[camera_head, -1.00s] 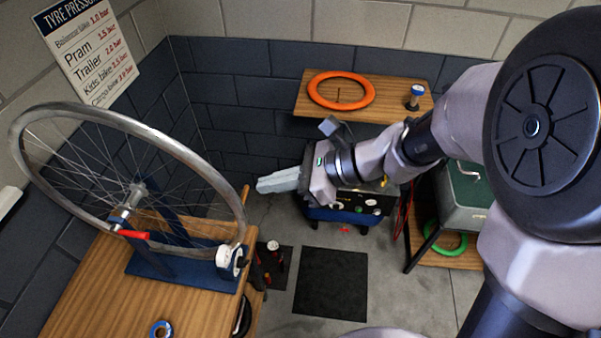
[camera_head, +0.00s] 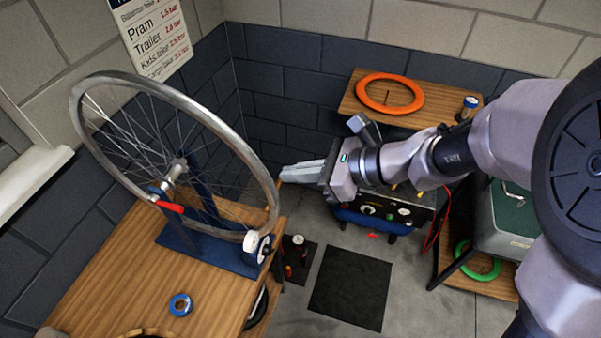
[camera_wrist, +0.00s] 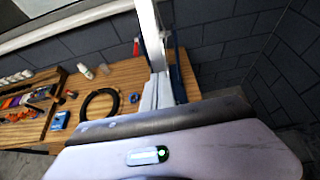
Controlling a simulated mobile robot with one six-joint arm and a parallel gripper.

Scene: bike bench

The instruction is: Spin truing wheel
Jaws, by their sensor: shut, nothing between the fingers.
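The spoked truing wheel, with its silver rim (camera_head: 213,121), stands upright in a blue truing stand (camera_head: 210,252) on the wooden bench at left. In the head view the fingertips show just right of the rim, with a small gap in the picture. In the wrist view the rim (camera_wrist: 148,30) rises edge-on just beyond the fingertips (camera_wrist: 162,84); whether they touch I cannot tell. The lower rim is partly hidden by the stand.
The wooden bench (camera_head: 125,270) carries a blue tape roll (camera_head: 180,305), and in the wrist view a black ring (camera_wrist: 100,103) and a parts tray. A shelf (camera_head: 437,112) with an orange tyre (camera_head: 390,93) is at the back. Floor with a black mat (camera_head: 350,287) is open.

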